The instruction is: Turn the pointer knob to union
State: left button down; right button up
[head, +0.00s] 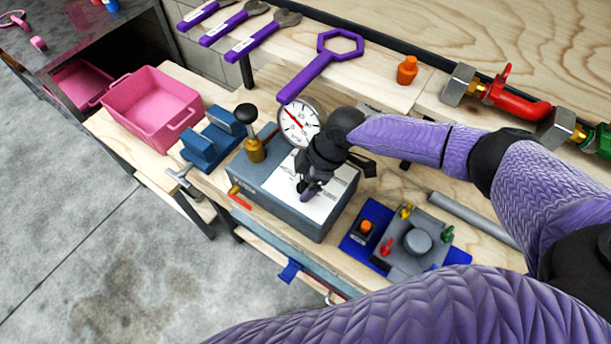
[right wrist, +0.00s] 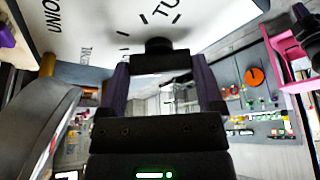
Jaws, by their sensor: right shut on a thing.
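The pointer knob (right wrist: 158,45) is a small dark knob on the white label panel (right wrist: 100,30), between my right gripper's fingertips. The panel carries printed tick marks, the word UNION at the left and letters starting TU near the knob. In the head view the panel (head: 318,208) lies on top of a grey-blue box (head: 265,178), and my gripper hides the knob. My right gripper (head: 312,188) reaches down onto the panel and is shut on the knob; its purple fingers also show in the right wrist view (right wrist: 162,72). Which mark the knob points at is hidden. My left gripper is not in view.
A dial gauge (head: 298,122) and a black ball-topped lever (head: 246,115) stand close to the gripper. A blue vise (head: 210,143) and pink bin (head: 152,106) are left. A grey fixture with coloured knobs (head: 415,242) is right. Purple wrenches (head: 322,64) lie behind.

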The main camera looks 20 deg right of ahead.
jog(key=shift+s+r+m+p, duration=0.15)
jog(key=shift+m+p, duration=0.15)
jog(key=shift+p, duration=0.2)
jog(key=m+t+p, duration=0.1)
jog(key=m+p, duration=0.2)
jog(key=shift+r, duration=0.1)
jog(key=m+t+h+p, duration=0.1)
jog(key=m+p, duration=0.1)
jog(key=p, duration=0.1)
jog(key=shift+a+m, duration=0.1)
jog(key=shift+m, duration=0.2)
jog(key=shift+m+t+p, duration=0.3)
jog(key=shift+m+p, duration=0.3)
jog(key=shift+m, duration=0.1)
jog(key=shift+f, duration=0.2)
jog(key=o, duration=1)
